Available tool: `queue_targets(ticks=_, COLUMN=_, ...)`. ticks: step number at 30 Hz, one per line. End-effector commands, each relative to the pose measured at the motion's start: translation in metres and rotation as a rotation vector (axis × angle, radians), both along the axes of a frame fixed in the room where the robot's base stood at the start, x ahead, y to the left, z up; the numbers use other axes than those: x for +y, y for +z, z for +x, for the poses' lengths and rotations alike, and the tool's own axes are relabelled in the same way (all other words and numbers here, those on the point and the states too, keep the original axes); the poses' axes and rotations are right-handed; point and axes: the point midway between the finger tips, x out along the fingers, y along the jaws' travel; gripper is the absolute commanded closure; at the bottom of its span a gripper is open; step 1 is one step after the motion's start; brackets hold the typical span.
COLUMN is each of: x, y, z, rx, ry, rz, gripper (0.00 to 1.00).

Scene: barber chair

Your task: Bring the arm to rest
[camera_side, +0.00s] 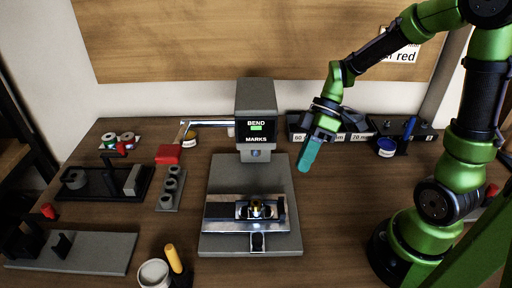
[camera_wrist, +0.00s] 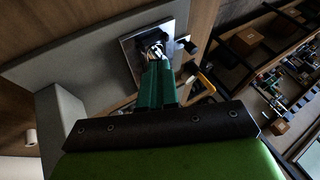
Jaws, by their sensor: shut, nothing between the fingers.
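My arm is green and black and stands at the right of the bench in the side view. My gripper (camera_side: 305,168) has teal fingers, hangs tilted down above the bench to the right of the grey bending press, and is shut with nothing in it. In the wrist view my gripper (camera_wrist: 157,68) shows its two fingers side by side, closed together. Nothing touches the fingertips in the side view.
The grey press (camera_side: 221,172) stands mid-bench, carrying a metal vise (camera_side: 222,207) with a small part. Racks (camera_side: 98,183) and a red-handled lever (camera_side: 168,154) lie left. Bench right of the press is clear.

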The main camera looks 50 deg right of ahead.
Motion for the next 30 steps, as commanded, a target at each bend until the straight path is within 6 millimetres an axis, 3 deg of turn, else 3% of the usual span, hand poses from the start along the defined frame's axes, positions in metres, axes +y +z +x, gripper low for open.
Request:
queue_targets(ticks=4, x=-0.009, y=-0.007, z=-0.003, rx=0.135, ry=-0.211, rz=-0.074, gripper=1.0)
queue_targets(ticks=8, x=-0.018, y=0.0, z=-0.008, rx=0.217, ry=-0.474, rz=-0.186, gripper=1.0)
queue_targets(ticks=14, x=-0.025, y=0.031, z=-0.015, rx=0.194, ry=-0.894, rz=-0.282, gripper=1.0)
queue_targets(ticks=18, x=-0.023, y=0.065, z=-0.021, rx=0.091, ry=-1.161, rz=-0.232, gripper=1.0)
queue_targets(ticks=24, x=-0.014, y=0.103, z=-0.033, rx=-0.063, ry=-1.263, rz=-0.107, gripper=1.0)
queue_targets(ticks=30, x=-0.005, y=0.119, z=-0.04, rx=-0.125, ry=-1.224, rz=-0.065, gripper=1.0)
